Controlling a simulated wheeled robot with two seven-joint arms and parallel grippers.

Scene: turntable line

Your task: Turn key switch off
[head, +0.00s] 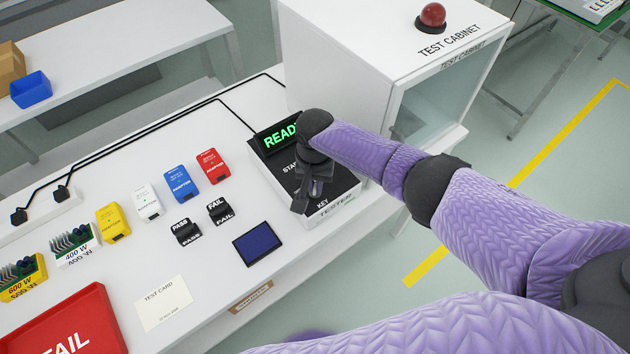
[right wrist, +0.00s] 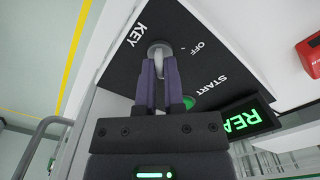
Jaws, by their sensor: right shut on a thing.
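The black tester box (head: 338,189) stands on the white table, with its READY display (head: 278,138) lit green. In the right wrist view, the key switch (right wrist: 159,48) is a round grey metal part on the black panel, between the printed words KEY and OFF. My right gripper (head: 317,188) is over the front of the panel, and its fingertips (right wrist: 160,64) are shut on the key. The fingers hide most of the key, so I cannot tell its exact angle. The green start button (right wrist: 188,102) is partly hidden beside the fingers. My left gripper is not in view.
The white test cabinet (head: 375,62) with a red button (head: 432,15) stands right behind the tester. Coloured adapters, PASS and FAIL blocks, a dark blue pad (head: 257,244) and a red FAIL tray (head: 66,325) lie left of it. Table between them is partly clear.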

